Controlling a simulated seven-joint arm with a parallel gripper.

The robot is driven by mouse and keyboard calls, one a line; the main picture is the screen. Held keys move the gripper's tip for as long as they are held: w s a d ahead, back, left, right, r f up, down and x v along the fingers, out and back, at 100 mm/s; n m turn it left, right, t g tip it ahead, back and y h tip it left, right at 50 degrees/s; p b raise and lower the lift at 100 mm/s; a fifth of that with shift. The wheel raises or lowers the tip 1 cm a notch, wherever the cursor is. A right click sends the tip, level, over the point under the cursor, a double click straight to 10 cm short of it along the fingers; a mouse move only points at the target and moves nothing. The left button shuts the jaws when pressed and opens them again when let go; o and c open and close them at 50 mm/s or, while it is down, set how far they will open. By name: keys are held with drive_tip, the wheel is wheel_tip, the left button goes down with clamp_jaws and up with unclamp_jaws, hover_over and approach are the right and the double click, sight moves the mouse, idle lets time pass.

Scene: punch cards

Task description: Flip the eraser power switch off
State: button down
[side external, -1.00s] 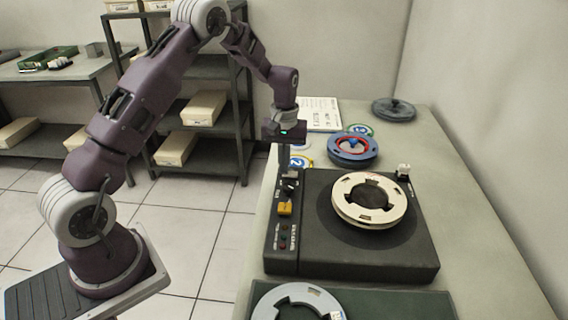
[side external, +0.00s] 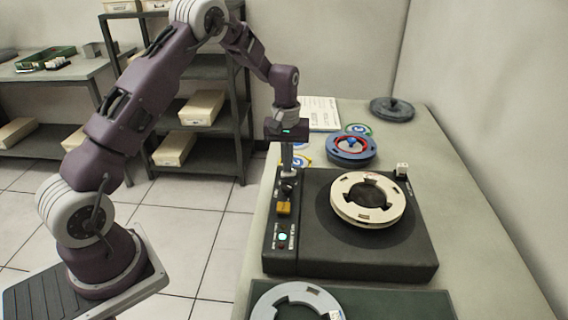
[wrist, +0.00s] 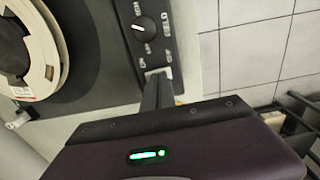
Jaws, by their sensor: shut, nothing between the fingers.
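The eraser is a black box (side external: 390,255) on the table with a narrow control panel on its left side. My gripper (side external: 288,172) is shut and points down at the far end of that panel. In the wrist view its fingertips (wrist: 157,82) are at a small pale power switch (wrist: 154,73); they appear to touch it, but they hide most of it and its position cannot be told. A black knob (wrist: 144,28) sits beside it on the panel. A yellow control (side external: 284,208) is farther along, and a lamp (side external: 283,237) near it glows pale cyan.
A cream reel (side external: 345,212) lies on the eraser's top, right of the panel. A blue reel (side external: 352,147) and a grey reel (side external: 393,109) lie behind. Another reel (side external: 270,300) lies in front on a dark green mat. A small white-topped part (side external: 402,169) stands at the eraser's far right corner.

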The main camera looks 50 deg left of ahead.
wheel_tip(320, 180, up, 14)
drive_tip(key=s+a, duration=0.2)
drive_tip(key=shift+f, duration=0.15)
idle(0.4)
